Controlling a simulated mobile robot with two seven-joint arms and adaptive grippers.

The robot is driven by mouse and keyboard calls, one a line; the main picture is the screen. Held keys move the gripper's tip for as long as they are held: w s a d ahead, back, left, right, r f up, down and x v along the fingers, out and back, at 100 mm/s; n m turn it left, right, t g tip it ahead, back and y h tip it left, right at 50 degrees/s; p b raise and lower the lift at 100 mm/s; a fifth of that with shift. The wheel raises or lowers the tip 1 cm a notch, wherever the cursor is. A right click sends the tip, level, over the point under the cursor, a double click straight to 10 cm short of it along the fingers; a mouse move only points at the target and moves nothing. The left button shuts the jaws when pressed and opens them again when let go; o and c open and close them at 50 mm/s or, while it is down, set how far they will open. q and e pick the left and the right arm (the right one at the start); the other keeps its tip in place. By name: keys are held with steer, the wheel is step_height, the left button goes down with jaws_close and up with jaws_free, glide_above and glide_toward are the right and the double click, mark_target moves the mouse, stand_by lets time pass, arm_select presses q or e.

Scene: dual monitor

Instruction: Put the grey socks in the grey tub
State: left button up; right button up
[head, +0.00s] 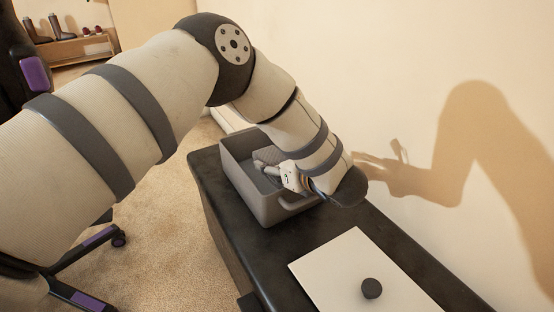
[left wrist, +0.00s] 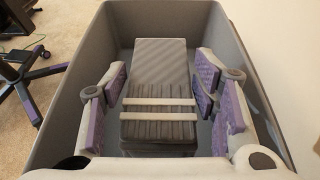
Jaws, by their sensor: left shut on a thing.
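The grey tub (head: 275,208) stands on a dark bench against the wall. Its walls also surround the left wrist view (left wrist: 75,62). My left gripper (head: 268,165) reaches down inside the tub, coming in over its right side. The folded grey socks (left wrist: 160,65), with a ribbed part and two pale bands, lie between its purple-padded fingers (left wrist: 160,90). The left gripper is shut on the socks, within the tub's walls. In the head view the socks are hard to tell apart from the fingers. My right gripper is not in view.
The dark bench top (head: 222,200) carries a white panel with a dark knob (head: 372,288) in front of the tub. The wall (head: 400,120) is close behind the tub. A purple-trimmed chair (head: 85,290) stands on the carpet at left.

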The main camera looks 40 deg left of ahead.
arm_select(q)
steer(key=shift+s+f, duration=0.1)
steer(key=shift+f, duration=0.25)
steer(key=o, duration=1.1)
steer(key=shift+o, duration=0.2)
steer(key=shift+f, duration=0.1)
steer(key=shift+s, duration=0.1)
steer(key=shift+r, duration=0.2)
steer(key=p+v, duration=0.1)
steer(key=v, duration=0.6)
steer(key=r+p+v, duration=0.1)
steer(key=v, duration=0.3)
steer(key=shift+r+p, duration=0.1)
steer(key=shift+p, duration=0.25)
steer(key=shift+d+r, duration=0.1)
steer(key=shift+d, duration=0.35)
